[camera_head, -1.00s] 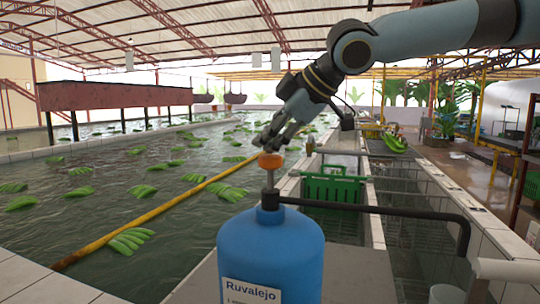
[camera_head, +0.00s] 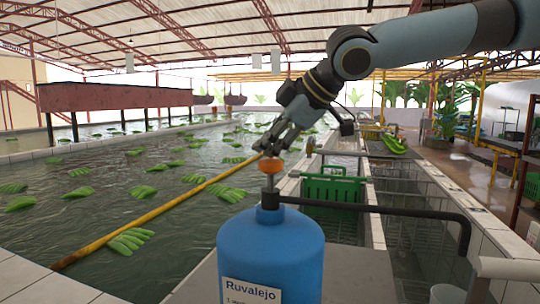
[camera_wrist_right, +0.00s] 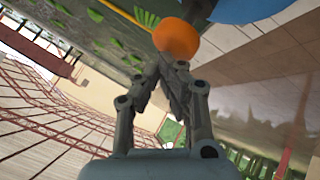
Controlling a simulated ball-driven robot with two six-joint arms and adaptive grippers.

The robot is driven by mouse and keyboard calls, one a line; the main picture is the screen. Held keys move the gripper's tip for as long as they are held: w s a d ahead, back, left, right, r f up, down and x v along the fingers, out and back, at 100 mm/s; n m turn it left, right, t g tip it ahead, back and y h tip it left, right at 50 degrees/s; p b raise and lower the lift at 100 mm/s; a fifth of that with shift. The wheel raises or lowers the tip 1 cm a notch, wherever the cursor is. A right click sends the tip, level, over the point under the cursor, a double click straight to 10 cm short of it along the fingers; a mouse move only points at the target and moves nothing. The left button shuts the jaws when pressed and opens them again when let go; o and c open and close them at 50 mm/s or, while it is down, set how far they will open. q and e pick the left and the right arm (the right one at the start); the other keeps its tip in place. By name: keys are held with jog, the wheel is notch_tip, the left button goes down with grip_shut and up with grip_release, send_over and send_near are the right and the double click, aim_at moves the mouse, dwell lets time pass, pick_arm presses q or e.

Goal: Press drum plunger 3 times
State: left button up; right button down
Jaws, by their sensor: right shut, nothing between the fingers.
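The blue drum (camera_head: 270,250), labelled "Ruvalejo", stands upright at the front centre of the head view. Its plunger has an orange knob (camera_head: 271,165) on a short metal stem above the drum's neck. My right gripper (camera_head: 268,151) is shut and empty, its fingertips just above the knob, at or very near its top. In the right wrist view the orange knob (camera_wrist_right: 176,38) lies just beyond the closed fingertips (camera_wrist_right: 172,62); whether they touch is hard to tell. My left gripper is not in view.
A dark spout pipe (camera_head: 400,211) runs right from the drum's neck and bends down near a white bucket (camera_head: 447,294). A green crate (camera_head: 333,188) stands behind. Water with green banana bunches (camera_head: 130,240) and a yellow pole (camera_head: 150,222) lie to the left.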

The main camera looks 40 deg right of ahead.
aim_at(269, 160)
jog(key=shift+f+b, duration=0.7)
jog(key=shift+f, duration=0.4)
dwell(0.6)
jog(key=shift+d+r+p, duration=0.1)
jog(key=shift+r+p, duration=1.55)
jog(key=shift+p, duration=0.15)
notch_tip(269, 160, up, 6)
jog(key=p, duration=0.6)
dwell(0.9)
